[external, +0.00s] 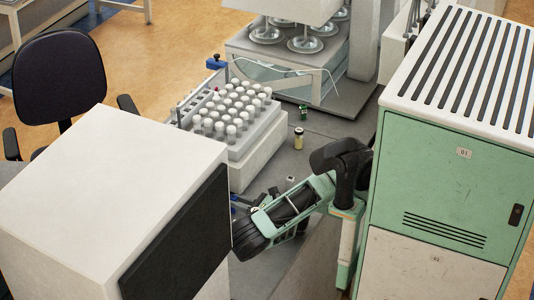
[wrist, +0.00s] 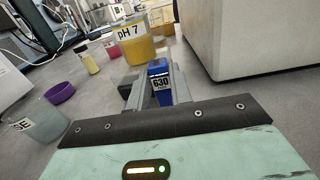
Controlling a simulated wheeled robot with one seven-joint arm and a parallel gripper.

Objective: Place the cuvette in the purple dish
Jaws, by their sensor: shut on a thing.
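My gripper (wrist: 160,84) is shut on a small upright blue block with a white "630" label, which I take to be the cuvette (wrist: 158,68). Its lower end is hidden behind the black edge of my gripper. The purple dish (wrist: 60,93) is on the grey bench to the left of my gripper in the wrist view, apart from it. In the external view my gripper (external: 258,200) is low over the bench, beside the black screen; I cannot make out the dish there.
In the wrist view, a yellow "pH 7" jar (wrist: 136,47) stands just beyond my fingers. A small pale vial (wrist: 87,61) and a translucent cup (wrist: 38,122) stand left. A large white box (wrist: 245,40) is at right. A vial rack (external: 245,140) stands behind.

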